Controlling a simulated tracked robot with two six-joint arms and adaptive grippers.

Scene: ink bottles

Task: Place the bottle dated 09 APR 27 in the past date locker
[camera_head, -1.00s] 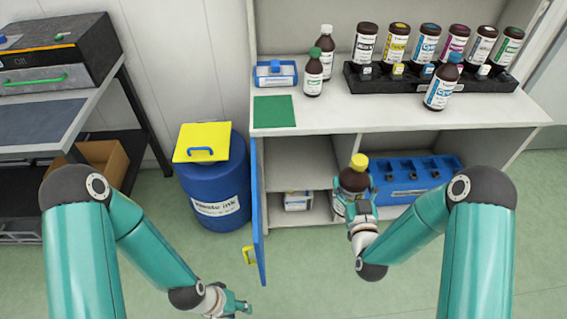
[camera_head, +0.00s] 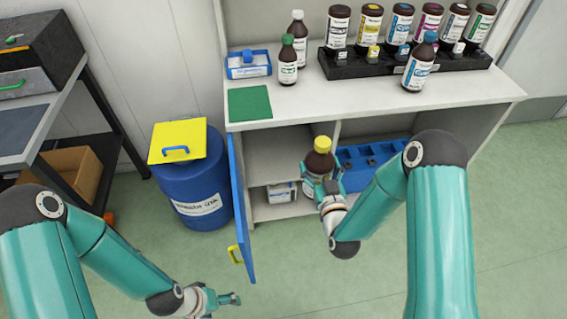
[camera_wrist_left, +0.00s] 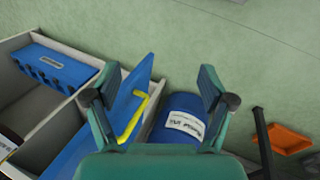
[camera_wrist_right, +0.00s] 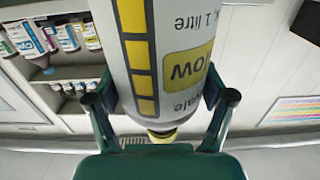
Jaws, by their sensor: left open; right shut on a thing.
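My right gripper (camera_head: 322,186) is shut on a brown bottle (camera_head: 318,163) with a yellow cap and white label, held upright in front of the open compartment. In the right wrist view the bottle's label (camera_wrist_right: 165,50) shows yellow blocks, "Yellow" and "1 litre"; I cannot read a date on it. The locker (camera_head: 275,155) is the left compartment under the counter, with its blue door (camera_head: 238,205) swung open towards me. My left gripper (camera_head: 234,299) is open and empty, low over the floor near the door; the left wrist view shows the door's yellow handle (camera_wrist_left: 132,120) between its fingers.
A blue waste ink drum (camera_head: 195,190) with a yellow lid (camera_head: 178,141) stands left of the door. Several bottles, a black rack (camera_head: 340,68) and a green mat (camera_head: 249,102) are on the counter (camera_head: 400,108).

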